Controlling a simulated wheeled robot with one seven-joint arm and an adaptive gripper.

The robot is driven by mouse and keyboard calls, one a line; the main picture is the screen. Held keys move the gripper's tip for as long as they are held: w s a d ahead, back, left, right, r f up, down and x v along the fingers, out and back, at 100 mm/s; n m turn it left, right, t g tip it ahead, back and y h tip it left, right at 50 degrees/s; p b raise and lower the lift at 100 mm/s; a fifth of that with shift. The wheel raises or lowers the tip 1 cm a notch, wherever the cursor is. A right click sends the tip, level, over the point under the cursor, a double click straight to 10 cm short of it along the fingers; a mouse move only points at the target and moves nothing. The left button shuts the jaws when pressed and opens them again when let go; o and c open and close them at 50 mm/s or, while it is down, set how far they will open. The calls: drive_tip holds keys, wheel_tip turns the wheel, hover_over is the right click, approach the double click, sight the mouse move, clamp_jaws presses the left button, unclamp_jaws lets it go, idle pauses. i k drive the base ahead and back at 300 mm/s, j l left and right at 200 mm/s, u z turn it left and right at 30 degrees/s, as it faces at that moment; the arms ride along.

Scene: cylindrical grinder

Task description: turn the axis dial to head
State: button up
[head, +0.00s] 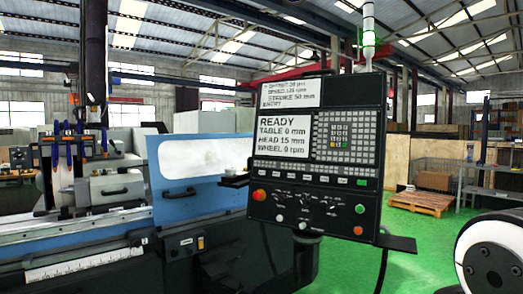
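The black control panel (317,150) of the grinder stands upright at the centre of the head view. Its lower face (318,212) carries a row of small dark dials with white marks. Their labels are too small to read, so I cannot tell which is the axis dial or where it points. The main screen (283,139) reads READY, TABLE 0 mm, HEAD 15 mm, WHEEL 0 rpm. My gripper is not in view. A white and black rounded part of my arm (492,250) shows at the lower right, apart from the panel.
An orange-red button (259,195), a red button (358,230) and a green button (361,183) sit near the dials. A dark shelf (396,242) juts out at the panel's lower right. The blue grinder door (190,205) is behind left. Green floor (420,262) lies open to the right.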

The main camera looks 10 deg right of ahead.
sight(305, 204)
drive_tip(key=i+z, duration=0.35)
drive_tip(key=i+j+z, duration=0.1)
drive_tip(key=i+z, duration=0.3)
